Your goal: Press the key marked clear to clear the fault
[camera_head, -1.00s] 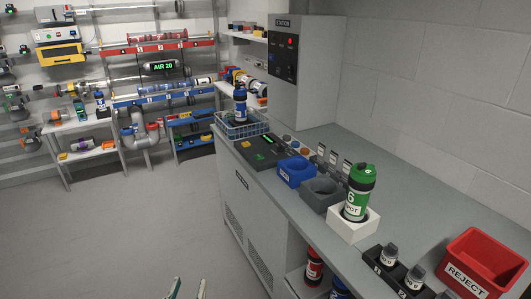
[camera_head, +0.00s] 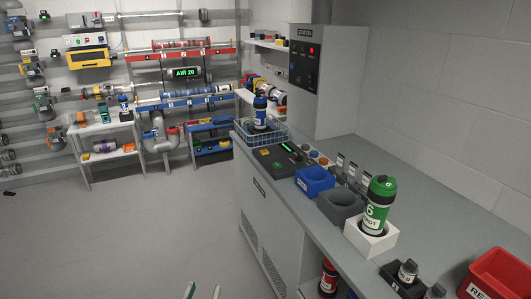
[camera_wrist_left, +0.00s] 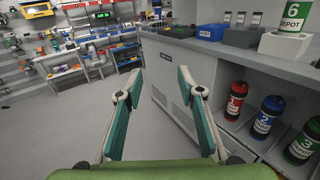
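A dark console (camera_head: 278,160) with a small green display (camera_head: 287,147) and some keys lies on the counter below the station box; its key labels are too small to read, so I cannot tell which is marked clear. The station box (camera_head: 312,65) shows a lit red light (camera_head: 311,50). My left gripper (camera_head: 203,292) shows only its fingertips at the bottom of the head view, over the floor and left of the counter. In the left wrist view (camera_wrist_left: 160,82) its fingers are apart and empty, well short of the counter. My right gripper is not in view.

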